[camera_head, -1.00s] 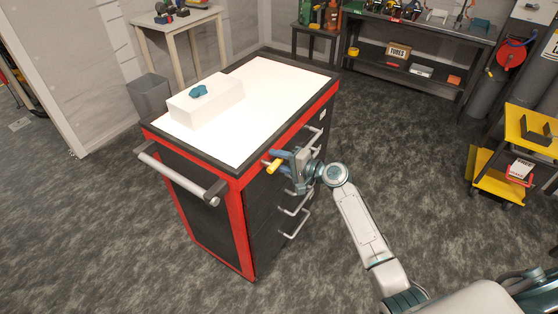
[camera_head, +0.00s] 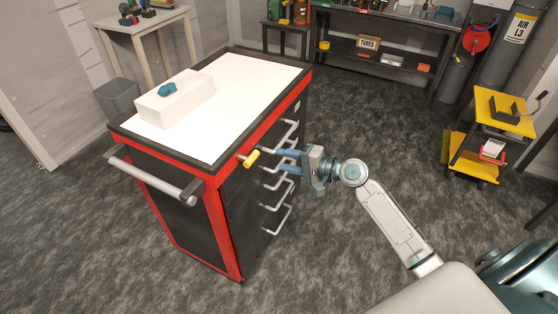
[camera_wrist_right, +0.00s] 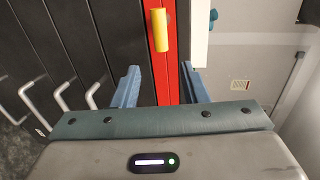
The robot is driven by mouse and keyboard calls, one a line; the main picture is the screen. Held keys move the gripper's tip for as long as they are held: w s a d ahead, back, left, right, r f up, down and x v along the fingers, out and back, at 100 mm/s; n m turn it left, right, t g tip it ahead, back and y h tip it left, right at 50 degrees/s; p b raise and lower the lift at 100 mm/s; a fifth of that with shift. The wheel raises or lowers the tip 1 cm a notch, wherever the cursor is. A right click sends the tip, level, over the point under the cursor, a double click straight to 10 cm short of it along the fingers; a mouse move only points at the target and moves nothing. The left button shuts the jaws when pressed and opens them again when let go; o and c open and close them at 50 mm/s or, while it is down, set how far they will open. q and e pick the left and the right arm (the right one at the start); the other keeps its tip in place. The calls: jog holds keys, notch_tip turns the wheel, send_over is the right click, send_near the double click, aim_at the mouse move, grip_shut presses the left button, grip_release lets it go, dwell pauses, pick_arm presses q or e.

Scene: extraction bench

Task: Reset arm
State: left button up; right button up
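My right gripper (camera_head: 283,160) is beside the drawer side of the red and black tool cabinet (camera_head: 222,225) in the head view. Its two blue fingers are spread apart with nothing between them. In the right wrist view the open fingers (camera_wrist_right: 160,88) point toward the cabinet's red edge. A yellow handle (camera_head: 251,158) sticks out from the cabinet's upper side, just beyond the fingertips and apart from them; it also shows in the right wrist view (camera_wrist_right: 159,30). My left gripper is in neither view.
A white block (camera_head: 176,101) with a small teal object (camera_head: 167,90) on it stands on the cabinet's white top. Drawer handles (camera_head: 279,222) and a push bar (camera_head: 150,172) stick out. A yellow cart (camera_head: 497,117) stands at the right. Carpet is open between.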

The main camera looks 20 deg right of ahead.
dwell(0.5)
jog(key=s+d+f+g+h, duration=0.1)
jog(key=d+f+h, duration=0.2)
jog(key=f, duration=0.7)
jog(key=s+d+f+g+h, duration=0.1)
jog(key=s+d+f+h, duration=0.15)
jog(key=f, duration=0.85)
jog(key=s+d+f+n+g+h, duration=0.1)
jog(key=s+f, duration=0.3)
jog(key=f, duration=0.4)
jog(key=s+d+f+n+g+h, duration=0.1)
jog(key=s+d+f+h, duration=0.1)
jog(key=s+f, duration=0.45)
jog(key=s+a+f+n+g+h, duration=0.15)
jog(key=s+f+n+g, duration=0.25)
jog(key=s+f, duration=1.45)
jog(key=s+a+f+n+g, duration=0.1)
jog(key=s+a+f+n, duration=0.1)
jog(key=s, duration=0.7)
jog(key=s+a+f+n+g, duration=0.2)
jog(key=s+f+n, duration=0.1)
jog(key=s, duration=0.7)
jog(key=shift+f+h, duration=0.3)
jog(key=shift+f, duration=0.15)
jog(key=shift+a, duration=0.15)
